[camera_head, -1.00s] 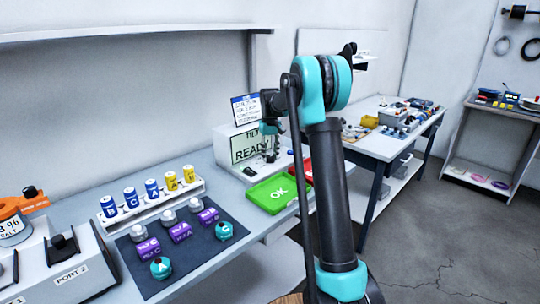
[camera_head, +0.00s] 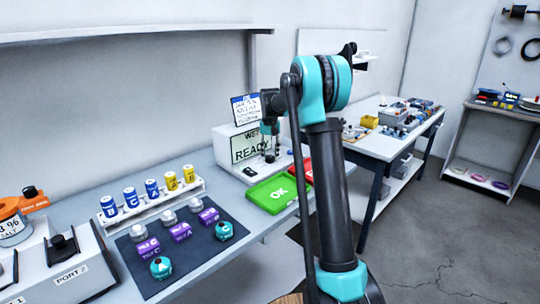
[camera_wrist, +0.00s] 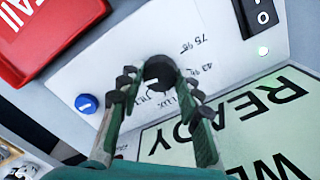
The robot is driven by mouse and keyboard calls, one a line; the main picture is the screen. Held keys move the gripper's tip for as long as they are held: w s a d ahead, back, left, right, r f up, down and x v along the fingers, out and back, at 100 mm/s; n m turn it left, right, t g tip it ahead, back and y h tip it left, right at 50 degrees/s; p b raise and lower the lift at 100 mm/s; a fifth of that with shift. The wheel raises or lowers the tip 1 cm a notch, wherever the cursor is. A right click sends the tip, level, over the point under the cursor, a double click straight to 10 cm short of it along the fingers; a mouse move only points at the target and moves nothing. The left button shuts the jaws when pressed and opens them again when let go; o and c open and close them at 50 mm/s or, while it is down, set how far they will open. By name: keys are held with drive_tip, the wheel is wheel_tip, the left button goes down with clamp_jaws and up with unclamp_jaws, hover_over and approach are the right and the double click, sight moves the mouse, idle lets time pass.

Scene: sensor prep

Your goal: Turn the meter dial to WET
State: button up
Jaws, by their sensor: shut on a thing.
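The dark round meter dial (camera_wrist: 158,67) sits on the white meter's sloped panel (camera_wrist: 225,50) in the wrist view. My gripper (camera_wrist: 160,82) is shut on it, with one finger on each side. Marks near the dial read 75, 43 and what looks like LUX; the fingers hide part of the markings. The pale green screen (camera_wrist: 235,125) shows READY, with a second word starting WE. In the head view the meter (camera_head: 225,143) stands at the bench's back, its screen's upper word looks like WET, and my gripper (camera_head: 270,152) is in front, small and partly hiding the panel.
A green OK tray (camera_head: 268,197) and a red tray (camera_wrist: 42,35) lie near the meter. A blue button (camera_wrist: 87,103) and a black rocker switch (camera_wrist: 258,12) flank the dial. A dark mat (camera_head: 150,283) holds several small parts; a rack (camera_head: 150,212) of labelled cylinders stands behind.

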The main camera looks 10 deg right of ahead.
sight(270, 157)
drive_tip(key=o, duration=1.2)
drive_tip(key=shift+c, duration=0.2)
wheel_tip(270, 157, up, 12)
